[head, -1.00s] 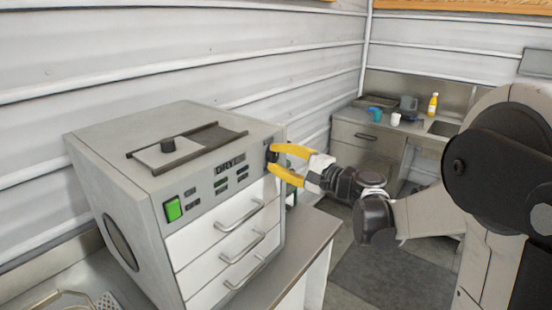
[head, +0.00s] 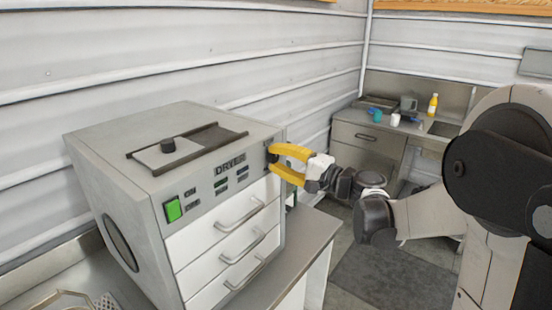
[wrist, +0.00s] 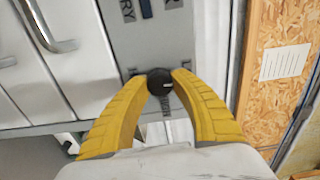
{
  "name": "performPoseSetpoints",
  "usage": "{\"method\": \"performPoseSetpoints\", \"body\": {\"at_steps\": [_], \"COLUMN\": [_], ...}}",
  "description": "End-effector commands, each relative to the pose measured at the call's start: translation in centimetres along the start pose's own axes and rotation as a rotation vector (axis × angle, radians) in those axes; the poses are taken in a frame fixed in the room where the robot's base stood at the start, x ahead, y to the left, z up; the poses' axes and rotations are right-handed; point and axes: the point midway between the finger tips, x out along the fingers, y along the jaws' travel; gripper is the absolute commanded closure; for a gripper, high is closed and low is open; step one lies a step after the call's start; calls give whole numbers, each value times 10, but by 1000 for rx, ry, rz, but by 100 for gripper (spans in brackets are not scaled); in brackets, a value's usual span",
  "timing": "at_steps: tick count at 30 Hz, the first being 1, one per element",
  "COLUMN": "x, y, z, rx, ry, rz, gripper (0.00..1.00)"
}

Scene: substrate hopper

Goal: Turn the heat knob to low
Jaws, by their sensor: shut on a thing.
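The grey dryer (head: 170,195) stands on the counter at the left, with its front panel facing my arm. The black heat knob (wrist: 160,82) sits on the panel, between my yellow fingertips in the wrist view, with a light mark on its face. In the head view the knob (head: 272,154) is small and partly hidden by the fingers. My gripper (head: 273,160) is shut on the knob; its fingertips (wrist: 160,77) touch it from both sides. The printing beside the knob is partly covered and I cannot read the setting.
The dryer has a green switch (head: 173,209) and several drawers with bar handles (head: 240,215) below the panel. A far counter (head: 365,138) holds cups and a yellow bottle (head: 433,104). Open floor with a dark mat (head: 385,270) lies at the right.

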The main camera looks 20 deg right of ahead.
Motion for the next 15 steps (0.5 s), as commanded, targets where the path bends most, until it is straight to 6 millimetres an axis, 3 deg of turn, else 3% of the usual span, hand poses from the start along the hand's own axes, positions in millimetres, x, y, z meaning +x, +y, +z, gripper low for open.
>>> {"method": "performPoseSetpoints", "body": {"at_steps": [1, 3, 15], "x": [0, 0, -7], "y": [0, 0, 0], "z": [-1, -1, -1], "rx": [0, 0, 1], "ry": [1, 1, 3], "rz": [0, 0, 0], "gripper": [68, 47, 47]}}
